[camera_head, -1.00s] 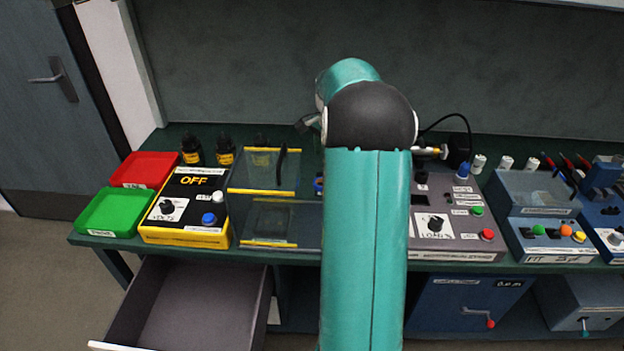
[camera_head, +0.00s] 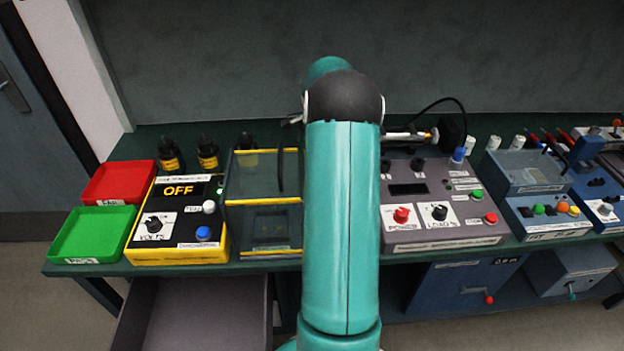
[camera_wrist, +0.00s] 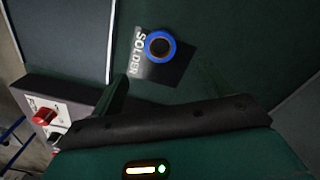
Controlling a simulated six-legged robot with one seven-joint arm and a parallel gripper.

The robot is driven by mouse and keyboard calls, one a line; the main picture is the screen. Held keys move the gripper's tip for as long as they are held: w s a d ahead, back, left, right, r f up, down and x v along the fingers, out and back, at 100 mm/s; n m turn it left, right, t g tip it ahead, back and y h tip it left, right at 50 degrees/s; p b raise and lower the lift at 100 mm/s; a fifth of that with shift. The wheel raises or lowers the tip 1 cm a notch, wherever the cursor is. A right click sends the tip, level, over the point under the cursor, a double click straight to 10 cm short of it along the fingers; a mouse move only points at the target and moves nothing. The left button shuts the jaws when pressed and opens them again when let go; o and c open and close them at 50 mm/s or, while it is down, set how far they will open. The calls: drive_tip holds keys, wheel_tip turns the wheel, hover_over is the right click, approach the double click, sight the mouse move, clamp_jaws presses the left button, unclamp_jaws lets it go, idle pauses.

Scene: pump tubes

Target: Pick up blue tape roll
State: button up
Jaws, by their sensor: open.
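The blue tape roll (camera_wrist: 160,45) shows in the wrist view as a blue ring with a dark centre. It lies flat on a dark label marked SOLDER (camera_wrist: 166,69) on the green bench top. In the head view my arm hides it. My gripper (camera_wrist: 165,118) shows in part along the lower wrist view, open and apart from the roll, with nothing seen between its jaws. In the head view my arm hides most of it.
A black-and-yellow box reading OFF (camera_head: 181,216) and red (camera_head: 117,182) and green (camera_head: 92,232) trays stand left. A clear-panelled box (camera_head: 264,214) stands left of my arm, a grey control box (camera_head: 445,220) right. A drawer (camera_head: 190,315) is open below the bench.

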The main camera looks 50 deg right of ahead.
drive_tip(key=f, duration=0.5)
drive_tip(key=shift+s+f, duration=0.1)
drive_tip(key=shift+s, duration=0.15)
drive_tip(key=f, duration=0.4)
drive_tip(key=shift+w+f, duration=0.25)
drive_tip(key=shift+f, duration=0.15)
drive_tip(key=c, duration=1.1)
